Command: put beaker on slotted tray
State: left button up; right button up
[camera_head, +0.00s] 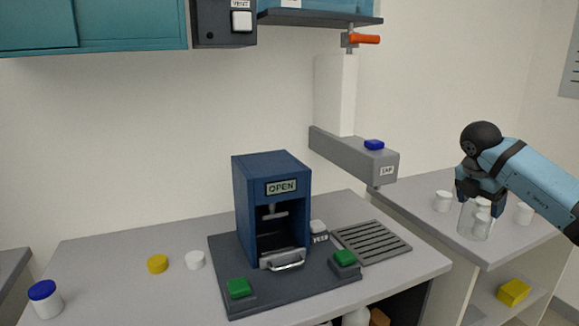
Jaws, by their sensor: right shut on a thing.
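A clear glass beaker (474,223) is at the front of the right counter. My right gripper (479,203) reaches in from the right and is shut on the beaker's upper part. I cannot tell whether the beaker touches the counter. The slotted tray (371,242) is grey with dark slots. It lies on the main counter, left of the beaker and right of the blue machine, and is empty. My left gripper is not in view.
The blue machine (271,208) labelled OPEN stands on a dark base with green buttons. A grey tap arm (352,155) overhangs the tray's far side.

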jog(key=s+a+f+m+g+y, duration=0.25)
jog(key=s+a+f+m, duration=0.35)
jog(key=a+f+m, duration=0.5)
jog(key=s+a+f+m+g+y, duration=0.2)
jog(key=s+a+f+m+g, duration=0.4)
jog(key=m, duration=0.7)
pick_arm(q)
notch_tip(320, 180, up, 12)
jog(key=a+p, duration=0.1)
jog(key=p, duration=1.3)
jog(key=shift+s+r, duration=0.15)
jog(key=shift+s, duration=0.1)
pick_arm(e)
jog(key=s+a+r+t, duration=0.2)
jog(key=s+r, duration=0.6)
jog(key=s, duration=0.2)
jog(key=shift+r+n, duration=0.3)
jog(key=shift+r, duration=0.1)
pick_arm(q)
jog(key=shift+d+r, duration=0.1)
pick_arm(e)
jog(key=shift+a+h, duration=0.15)
jog(key=shift+h, duration=0.1)
jog(key=shift+w+a, duration=0.1)
